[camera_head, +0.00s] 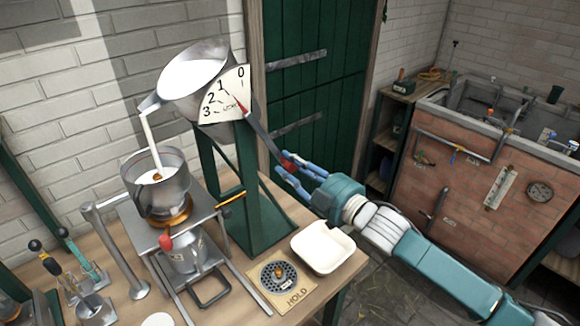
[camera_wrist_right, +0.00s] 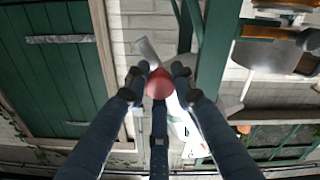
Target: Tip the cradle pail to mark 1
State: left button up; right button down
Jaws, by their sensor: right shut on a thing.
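The cradle pail (camera_head: 192,77) is a grey metal pail full of milk, hung on a green stand (camera_head: 250,190). It is tilted to the left, and a white stream runs from its spout into a metal vessel (camera_head: 160,188) below. The white dial (camera_head: 226,95) bears marks 0 to 3, and its red pointer (camera_head: 240,107) points close to mark 1. The pail's lever (camera_head: 262,133) slopes down right to a red knob (camera_head: 289,163). My right gripper (camera_head: 291,168) is shut on this knob, which also shows between the fingers in the wrist view (camera_wrist_right: 159,84). My left gripper is out of view.
A white tray (camera_head: 322,247) and a round drain plate marked HOLD (camera_head: 279,277) lie on the wooden bench right of the vessel. Small levers (camera_head: 75,275) stand at the left. A green door (camera_head: 315,75) is behind, and a brick trough (camera_head: 480,170) stands right.

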jog(key=c, duration=1.6)
grip_release()
jog(key=shift+w+d+f, duration=0.1)
jog(key=shift+d+f, duration=0.05)
jog(key=shift+d, duration=0.05)
jog(key=shift+o, duration=0.7)
jog(key=shift+s+d, duration=0.15)
jog(key=shift+s, duration=0.1)
jog(key=v, duration=1.1)
jog(key=shift+d, duration=0.2)
jog(key=shift+s+f, duration=0.1)
